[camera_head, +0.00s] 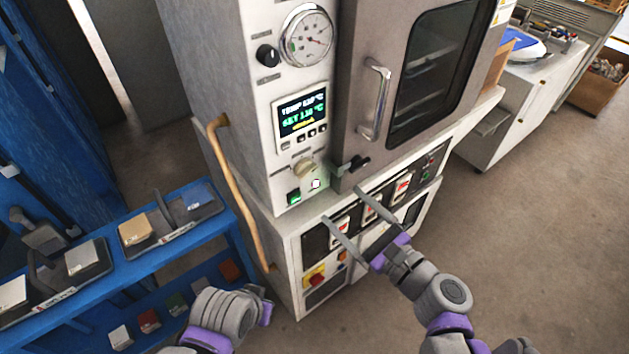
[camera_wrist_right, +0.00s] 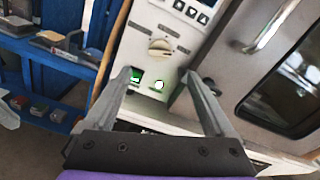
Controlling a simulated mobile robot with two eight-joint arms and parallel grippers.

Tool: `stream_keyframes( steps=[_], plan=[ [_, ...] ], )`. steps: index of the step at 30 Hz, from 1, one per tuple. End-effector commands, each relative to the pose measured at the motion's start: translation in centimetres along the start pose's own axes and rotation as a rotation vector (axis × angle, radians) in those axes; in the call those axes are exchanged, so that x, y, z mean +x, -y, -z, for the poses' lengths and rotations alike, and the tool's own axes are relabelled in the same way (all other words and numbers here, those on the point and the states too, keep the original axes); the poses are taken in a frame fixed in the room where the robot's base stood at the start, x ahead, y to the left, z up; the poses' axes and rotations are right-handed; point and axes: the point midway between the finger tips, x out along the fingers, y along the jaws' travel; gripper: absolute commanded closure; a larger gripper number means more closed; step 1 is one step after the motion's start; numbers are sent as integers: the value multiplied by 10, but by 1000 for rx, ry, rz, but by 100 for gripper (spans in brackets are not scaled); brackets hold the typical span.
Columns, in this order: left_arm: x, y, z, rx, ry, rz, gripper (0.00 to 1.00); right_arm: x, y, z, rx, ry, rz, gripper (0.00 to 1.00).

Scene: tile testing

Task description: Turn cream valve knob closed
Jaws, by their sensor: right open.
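The cream valve knob (camera_head: 304,168) sits on the oven's front control panel, below the digital display (camera_head: 302,115) and above a green switch. It also shows in the right wrist view (camera_wrist_right: 160,48), beyond my fingertips, with its ridge lying roughly across the panel. My right gripper (camera_head: 342,204) is open and empty, in front of and below the knob, with its fingers pointing at the panel. In the right wrist view the open fingers (camera_wrist_right: 158,76) frame the area just below the knob, apart from it. My left arm shows at the bottom of the head view; its fingers are not visible.
A black latch handle (camera_head: 354,164) sticks out right of the knob, close to my right finger. The oven door (camera_head: 357,50) has a metal handle (camera_head: 376,98). A blue rack (camera_head: 150,262) with tile samples stands at left. Open floor lies to the right.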

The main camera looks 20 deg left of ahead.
Motion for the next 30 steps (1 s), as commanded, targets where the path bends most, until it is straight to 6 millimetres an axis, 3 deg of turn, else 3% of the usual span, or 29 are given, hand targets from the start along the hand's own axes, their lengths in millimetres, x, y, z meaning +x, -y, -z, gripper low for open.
stream_keyframes(
  steps=[5,18,30],
  plan=[
    [2,0,-1,0,1,0,100,17,1,-1,15,8,2,11],
    [11,0,-5,0,4,0,100,94,0,-2,11,7,1,11],
    [12,0,-5,0,5,0,100,108,1,-2,10,6,3,11]
  ],
)
